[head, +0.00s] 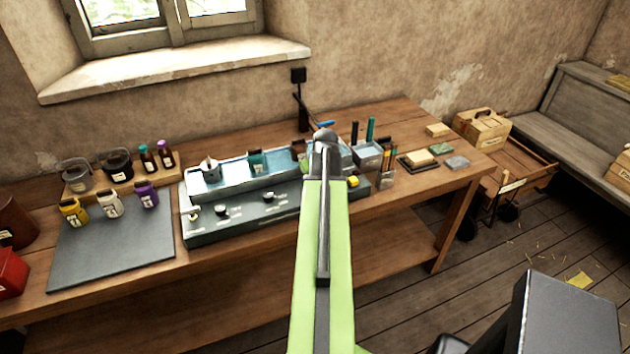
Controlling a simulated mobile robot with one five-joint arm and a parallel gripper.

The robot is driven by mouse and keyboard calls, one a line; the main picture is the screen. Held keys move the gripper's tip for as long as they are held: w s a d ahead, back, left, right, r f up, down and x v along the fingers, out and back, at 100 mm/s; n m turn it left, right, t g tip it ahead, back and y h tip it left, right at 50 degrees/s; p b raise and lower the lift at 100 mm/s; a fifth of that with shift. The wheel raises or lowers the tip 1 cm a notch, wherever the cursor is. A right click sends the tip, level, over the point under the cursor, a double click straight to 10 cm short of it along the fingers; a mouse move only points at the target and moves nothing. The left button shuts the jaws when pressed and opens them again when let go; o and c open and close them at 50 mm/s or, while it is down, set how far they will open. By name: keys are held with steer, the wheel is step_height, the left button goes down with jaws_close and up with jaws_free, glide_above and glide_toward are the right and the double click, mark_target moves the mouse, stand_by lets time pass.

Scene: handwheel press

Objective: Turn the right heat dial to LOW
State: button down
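A long dark grey control unit (240,222) with blue-lined troughs on top stands on the wooden workbench. Its front panel carries a dark dial (222,210) at the left and another dark dial (268,197) further right, each with a pale label. The lettering and pointer positions are too small to read. A small pale knob (194,212) sits at the far left and a yellow knob (353,181) at the right end. My green arm crosses in front of the unit and hides part of its panel. My gripper does not show; it is hidden beyond the arm's grey joint.
The workbench (150,275) bears a grey mat (110,250) with several small bottles at the left. A caddy (368,155) with upright tools and a sponge tray (417,160) stand at the right.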

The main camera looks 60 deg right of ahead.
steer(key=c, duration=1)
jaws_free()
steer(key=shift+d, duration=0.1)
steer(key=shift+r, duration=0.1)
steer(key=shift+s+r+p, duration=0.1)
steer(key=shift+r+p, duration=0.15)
steer(key=shift+p, duration=0.1)
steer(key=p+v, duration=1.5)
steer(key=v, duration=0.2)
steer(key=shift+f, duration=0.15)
